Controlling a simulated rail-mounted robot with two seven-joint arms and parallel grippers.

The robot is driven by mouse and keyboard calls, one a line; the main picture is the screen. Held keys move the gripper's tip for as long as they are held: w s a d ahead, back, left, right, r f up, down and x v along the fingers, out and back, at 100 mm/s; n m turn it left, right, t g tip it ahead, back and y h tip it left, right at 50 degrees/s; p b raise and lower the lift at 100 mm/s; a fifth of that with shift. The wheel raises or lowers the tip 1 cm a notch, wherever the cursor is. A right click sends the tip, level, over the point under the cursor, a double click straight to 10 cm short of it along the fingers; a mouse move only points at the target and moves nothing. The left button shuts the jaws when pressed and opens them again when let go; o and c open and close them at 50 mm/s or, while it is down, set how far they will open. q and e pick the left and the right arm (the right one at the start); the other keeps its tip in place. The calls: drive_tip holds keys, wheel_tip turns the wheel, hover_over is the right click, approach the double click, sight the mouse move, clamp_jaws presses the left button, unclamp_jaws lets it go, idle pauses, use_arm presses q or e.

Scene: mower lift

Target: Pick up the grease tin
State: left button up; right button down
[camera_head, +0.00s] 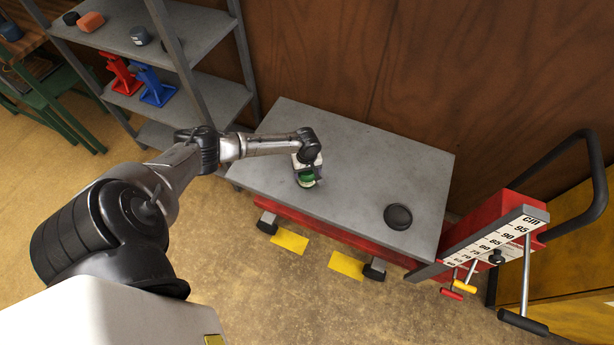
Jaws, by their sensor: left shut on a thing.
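The green grease tin (306,181) is at the left part of the grey lift table (350,150), close to its front edge. My left gripper (306,172) points down over the tin and is shut on it. The fingers and part of the tin are hidden by the gripper body. I cannot tell whether the tin touches the table or is just above it. My right gripper is not in view.
A black round object (398,216) lies on the table's right part. The red lift column with a cm scale (497,240) and black handle stands at right. A grey shelf (150,40) with jacks is at back left. The table's middle is clear.

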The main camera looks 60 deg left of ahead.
use_arm(q)
drive_tip(key=c, duration=0.4)
drive_tip(key=shift+r, duration=0.1)
